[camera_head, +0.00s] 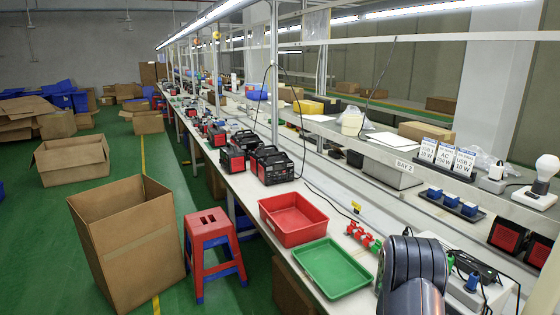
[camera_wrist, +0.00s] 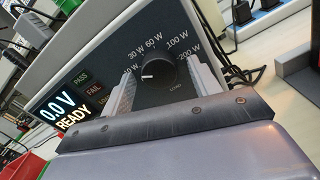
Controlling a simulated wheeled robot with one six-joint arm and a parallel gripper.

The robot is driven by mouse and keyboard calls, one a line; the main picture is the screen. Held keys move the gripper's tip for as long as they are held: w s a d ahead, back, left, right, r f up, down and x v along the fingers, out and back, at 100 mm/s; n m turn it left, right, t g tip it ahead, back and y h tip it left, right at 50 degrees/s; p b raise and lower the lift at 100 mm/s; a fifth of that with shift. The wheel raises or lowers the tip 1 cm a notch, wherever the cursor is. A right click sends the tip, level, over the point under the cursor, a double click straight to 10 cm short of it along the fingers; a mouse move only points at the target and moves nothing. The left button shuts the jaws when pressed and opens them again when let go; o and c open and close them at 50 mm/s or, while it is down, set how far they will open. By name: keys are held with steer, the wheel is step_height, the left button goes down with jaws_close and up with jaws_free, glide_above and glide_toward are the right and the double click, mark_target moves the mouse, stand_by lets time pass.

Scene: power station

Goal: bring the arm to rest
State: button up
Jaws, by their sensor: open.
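My arm shows at the lower right of the head view as dark, rounded links above the near end of the bench; my gripper is hidden there. In the wrist view my gripper (camera_wrist: 168,92) is open, its two pale fingers apart. Between them, in the picture, is a black round knob (camera_wrist: 157,76) on a tester panel (camera_wrist: 100,70) with watt marks. I cannot tell whether the fingers touch the knob. The tester's display (camera_wrist: 62,112) reads 0.0 V and READY.
A green tray (camera_head: 332,268) and a red tray (camera_head: 292,219) lie on the bench left of my arm. Red and green plugs (camera_head: 362,237) are close to it. Black-and-red power units (camera_head: 271,165) stand farther back. A red stool (camera_head: 212,245) and open cardboard box (camera_head: 128,240) stand on the floor.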

steer(key=s+a+n+g, duration=0.1)
steer(key=s+a+n, duration=0.1)
steer(key=s+a, duration=0.4)
steer(key=a, duration=0.4)
steer(key=shift+s+g, duration=0.25)
steer(key=shift+g, duration=0.05)
stand_by(0.4)
steer(key=shift+s, duration=0.1)
